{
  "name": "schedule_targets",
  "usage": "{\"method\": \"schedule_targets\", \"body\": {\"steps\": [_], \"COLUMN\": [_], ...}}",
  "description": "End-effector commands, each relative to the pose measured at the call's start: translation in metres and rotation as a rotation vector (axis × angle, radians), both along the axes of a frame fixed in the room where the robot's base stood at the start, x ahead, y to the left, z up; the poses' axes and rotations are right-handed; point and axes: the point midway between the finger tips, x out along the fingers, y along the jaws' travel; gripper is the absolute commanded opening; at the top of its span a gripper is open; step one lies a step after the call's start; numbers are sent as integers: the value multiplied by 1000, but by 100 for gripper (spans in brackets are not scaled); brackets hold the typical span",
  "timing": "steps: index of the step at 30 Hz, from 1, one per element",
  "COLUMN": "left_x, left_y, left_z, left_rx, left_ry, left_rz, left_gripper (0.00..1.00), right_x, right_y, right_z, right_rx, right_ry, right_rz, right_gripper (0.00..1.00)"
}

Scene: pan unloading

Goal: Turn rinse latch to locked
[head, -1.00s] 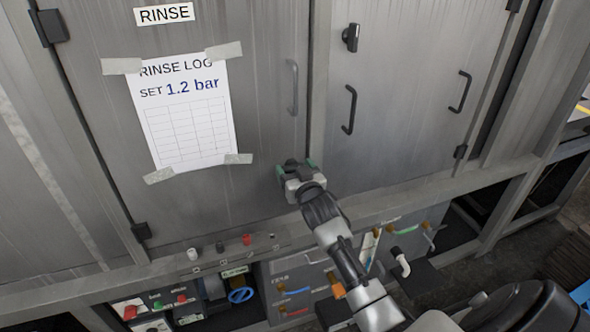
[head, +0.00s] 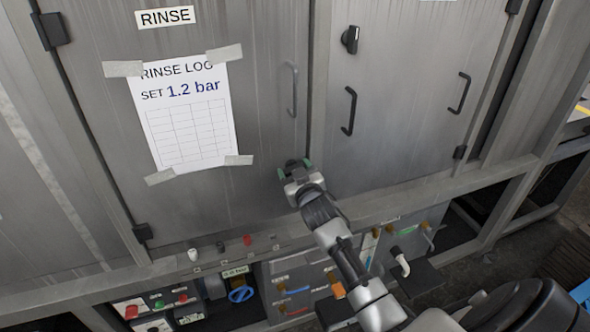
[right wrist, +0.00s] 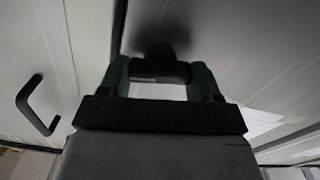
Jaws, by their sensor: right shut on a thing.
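The rinse door (head: 240,200) is shut, with a RINSE label (head: 166,17) at its top. My right gripper (head: 295,171) is at the lower right of this door. Its green fingers are shut on a small dark latch (right wrist: 160,69), one on each end of the handle in the right wrist view. In the head view the gripper hides most of the latch. The handle lies roughly crosswise in the wrist view; its locked or unlocked position cannot be read. My left gripper is not in view.
A rinse log sheet (head: 185,115) is taped to the door. A bar handle (head: 291,90) is above my gripper. The cabinet to the right has a dark latch (head: 350,40) and handles (head: 349,111). Knobs and valves sit below on a ledge (head: 225,255).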

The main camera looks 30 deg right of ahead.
Motion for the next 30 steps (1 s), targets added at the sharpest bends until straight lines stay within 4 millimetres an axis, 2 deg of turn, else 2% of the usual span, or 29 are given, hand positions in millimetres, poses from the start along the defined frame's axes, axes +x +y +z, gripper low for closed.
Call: {"method": "schedule_targets", "body": {"steps": [30], "left_x": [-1], "left_y": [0], "left_z": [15], "left_rx": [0], "left_ry": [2], "left_rz": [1], "left_gripper": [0], "right_x": [1], "right_y": [2], "right_z": [-2], "right_rx": [-935], "right_ry": [225], "right_rz": [1], "right_gripper": [40]}}
